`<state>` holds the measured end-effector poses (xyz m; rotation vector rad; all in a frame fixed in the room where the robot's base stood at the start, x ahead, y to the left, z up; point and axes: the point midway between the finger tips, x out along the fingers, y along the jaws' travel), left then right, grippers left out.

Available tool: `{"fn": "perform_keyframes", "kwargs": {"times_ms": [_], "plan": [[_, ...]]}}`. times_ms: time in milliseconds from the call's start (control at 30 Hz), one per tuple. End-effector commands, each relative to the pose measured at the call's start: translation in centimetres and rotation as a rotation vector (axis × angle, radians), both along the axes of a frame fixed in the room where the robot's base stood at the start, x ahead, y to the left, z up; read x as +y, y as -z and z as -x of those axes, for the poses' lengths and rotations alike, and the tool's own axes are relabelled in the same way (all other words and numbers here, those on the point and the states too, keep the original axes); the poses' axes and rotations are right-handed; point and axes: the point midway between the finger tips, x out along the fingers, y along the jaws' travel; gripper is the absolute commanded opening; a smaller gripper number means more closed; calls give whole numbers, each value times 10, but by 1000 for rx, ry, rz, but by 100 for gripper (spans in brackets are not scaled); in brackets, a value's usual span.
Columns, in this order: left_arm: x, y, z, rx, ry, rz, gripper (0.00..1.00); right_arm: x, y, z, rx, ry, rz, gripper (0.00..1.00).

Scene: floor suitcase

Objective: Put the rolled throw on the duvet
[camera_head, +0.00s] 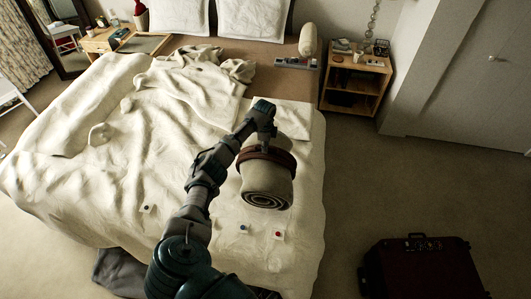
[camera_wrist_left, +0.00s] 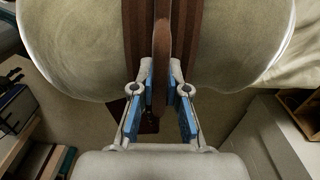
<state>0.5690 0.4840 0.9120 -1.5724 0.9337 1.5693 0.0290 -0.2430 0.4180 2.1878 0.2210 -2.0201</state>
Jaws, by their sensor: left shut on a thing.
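The rolled throw (camera_head: 267,182) is a beige roll with a spiral end and a brown strap. My left gripper (camera_head: 264,138) is shut on the strap's handle at the top of the roll. In the left wrist view the gripper's blue-padded fingers (camera_wrist_left: 162,92) pinch the brown handle (camera_wrist_left: 162,40), with the throw (camera_wrist_left: 235,40) on both sides. The cream duvet (camera_head: 120,190) covers most of the bed, rumpled at the far part. The throw appears over its right part; I cannot tell whether they touch. My right gripper is out of view.
Small items, including a blue one (camera_head: 244,229) and a red one (camera_head: 279,235), lie on the near duvet. A wooden nightstand (camera_head: 355,82) with objects stands at the far right. A dark suitcase (camera_head: 420,272) is on the floor at lower right. Floor between them is clear.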

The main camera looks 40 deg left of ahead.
Motion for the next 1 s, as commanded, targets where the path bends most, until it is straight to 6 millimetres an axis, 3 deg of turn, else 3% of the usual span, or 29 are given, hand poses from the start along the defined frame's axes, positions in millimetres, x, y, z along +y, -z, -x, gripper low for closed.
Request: {"fn": "perform_keyframes", "kwargs": {"times_ms": [333,600,633,700,1000], "plan": [[-1,31,-1,-2,0,0,0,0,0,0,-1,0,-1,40],[-1,33,-1,-4,0,-2,0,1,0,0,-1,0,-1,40],[-1,35,0,0,0,-2,19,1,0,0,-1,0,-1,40],[-1,35,0,1,0,-2,36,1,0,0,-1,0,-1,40],[0,35,0,1,0,0,39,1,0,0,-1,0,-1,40]]}}
